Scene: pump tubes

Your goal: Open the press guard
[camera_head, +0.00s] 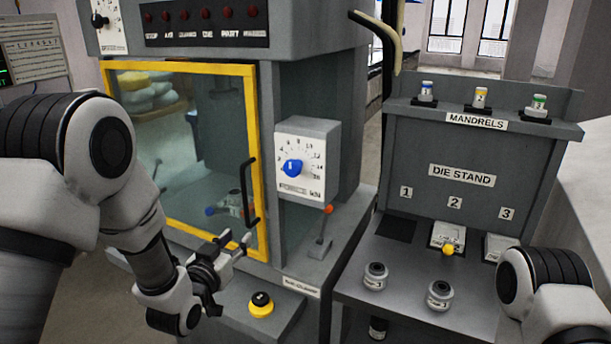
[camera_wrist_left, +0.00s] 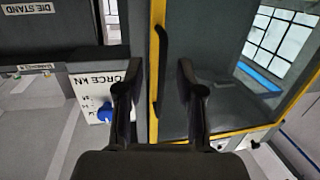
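The press guard (camera_head: 189,165) is a clear panel in a yellow frame, and it looks shut across the front of the grey press. Its black bar handle (camera_head: 250,192) stands upright near the guard's right edge. My left gripper (camera_head: 234,240) is near the handle's lower end. In the left wrist view the handle (camera_wrist_left: 158,70) lies between the two open fingers, with gaps on both sides and no visible contact. The guard's glass and yellow frame also show there (camera_wrist_left: 240,80). My right arm's link shows at lower right, but its gripper is out of view.
A force dial box (camera_head: 307,160) with a blue knob stands right of the guard. The die stand (camera_head: 470,180) with mandrels and dies is at right.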

